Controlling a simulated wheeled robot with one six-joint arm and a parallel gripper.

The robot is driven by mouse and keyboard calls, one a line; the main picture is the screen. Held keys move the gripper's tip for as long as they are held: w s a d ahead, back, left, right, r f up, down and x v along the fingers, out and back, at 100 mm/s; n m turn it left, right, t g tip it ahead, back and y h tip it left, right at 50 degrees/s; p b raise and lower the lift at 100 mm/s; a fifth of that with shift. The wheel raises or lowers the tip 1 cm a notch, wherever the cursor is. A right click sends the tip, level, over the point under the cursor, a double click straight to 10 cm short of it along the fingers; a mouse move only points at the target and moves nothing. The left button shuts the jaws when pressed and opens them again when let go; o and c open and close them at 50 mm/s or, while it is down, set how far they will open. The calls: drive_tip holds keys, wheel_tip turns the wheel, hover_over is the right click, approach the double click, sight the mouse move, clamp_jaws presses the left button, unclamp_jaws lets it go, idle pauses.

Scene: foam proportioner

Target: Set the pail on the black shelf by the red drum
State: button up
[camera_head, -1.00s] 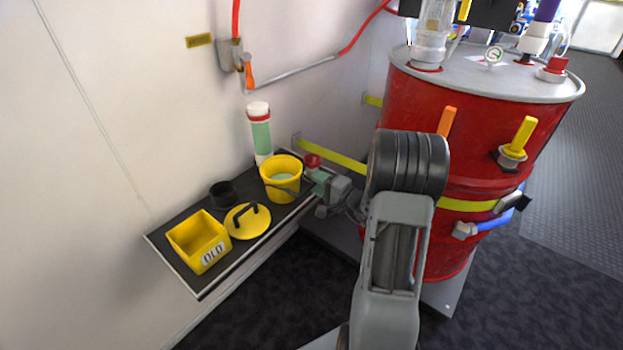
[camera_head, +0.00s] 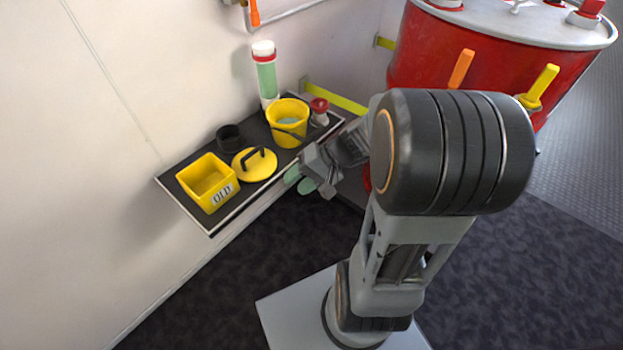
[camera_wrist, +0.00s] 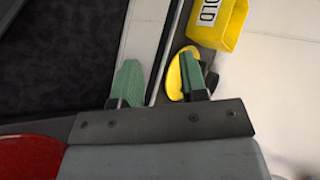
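The yellow pail (camera_head: 287,133) stands upright on the black shelf (camera_head: 206,220) near its right end, with pale green contents and a dark bail hanging at its front. The red drum (camera_head: 430,50) is to the right of the shelf. My gripper (camera_head: 299,181) is just off the shelf's front edge, in front of and below the pail and apart from it. In the wrist view its two green fingers (camera_wrist: 158,80) are spread with nothing held between them. The pail does not show in the wrist view.
On the shelf are a yellow OLD bin (camera_head: 207,180), a yellow lid with black handle (camera_head: 255,165), a black cup (camera_head: 230,138), a green-and-white cylinder (camera_head: 265,75) and a red-topped item (camera_head: 319,112). A yellow bar (camera_head: 335,99) runs along the wall behind.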

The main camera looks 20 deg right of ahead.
drive_tip(key=shift+s+d+r+n+h, duration=0.1)
drive_tip(key=shift+s+r+n+h, duration=0.6)
drive_tip(key=shift+h, duration=0.95)
drive_tip(key=shift+s+d+r+n+h, duration=0.1)
drive_tip(key=shift+s+r+n+h, duration=0.6)
drive_tip(key=shift+h, duration=0.9)
drive_tip(key=shift+s+d+r+n+h, duration=0.1)
drive_tip(key=shift+s+r+n+h, duration=0.6)
drive_tip(key=shift+h, duration=0.95)
drive_tip(key=shift+s+f, duration=0.2)
